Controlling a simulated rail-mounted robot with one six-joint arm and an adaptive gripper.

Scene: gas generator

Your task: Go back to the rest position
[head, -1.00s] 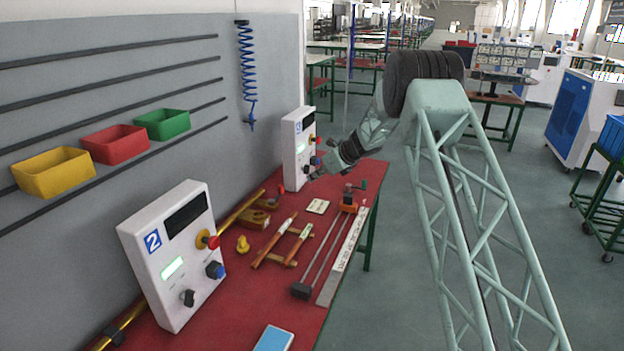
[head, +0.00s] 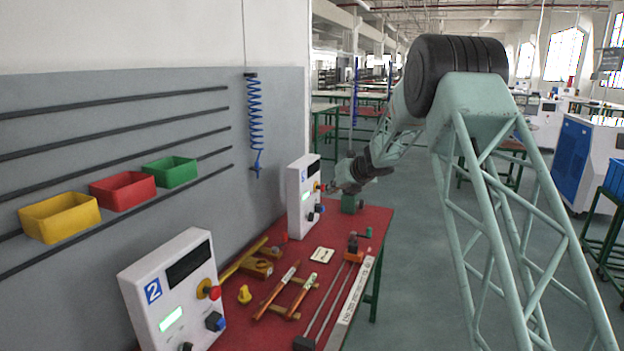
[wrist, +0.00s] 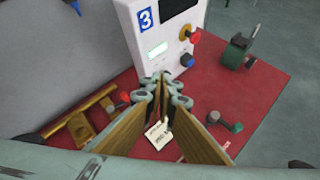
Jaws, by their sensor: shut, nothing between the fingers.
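My gripper (head: 328,187) is at the far end of the red table, beside the white control box numbered 3 (head: 303,195). In the wrist view my gripper (wrist: 160,82) has its fingers together with nothing between them. Control box 3 also shows in the wrist view (wrist: 160,35), with a lit green display, a red-and-yellow button (wrist: 190,34) and a blue knob (wrist: 187,60). The fingertips appear in front of its lower part; I cannot tell the exact gap.
The red table (head: 375,220) holds control box 2 (head: 172,290), a yellow rail (head: 243,258), several tools and a white card (head: 322,255). A green device (head: 350,203) stands near the far end. Open floor lies right of the table.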

